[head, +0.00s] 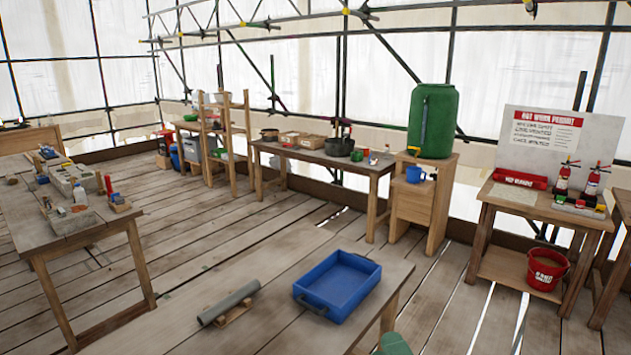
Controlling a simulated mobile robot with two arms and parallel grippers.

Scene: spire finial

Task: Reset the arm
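Neither of my grippers shows in the head view, and no arm of mine can be made out for sure. On the wooden table in front (265,325), a blue tray (338,284) appears empty. A grey tube (229,303) lies left of it on a small wooden support. A green object (393,345) is cut off by the bottom edge; I cannot tell what it is.
A cluttered workbench (62,240) stands at left. Along the back are a bench with pots (330,163) and a green water barrel (432,120) on a wooden stand. At right, a table holds fire extinguishers (592,184), with a red bucket (546,270) below. Plank floor between is open.

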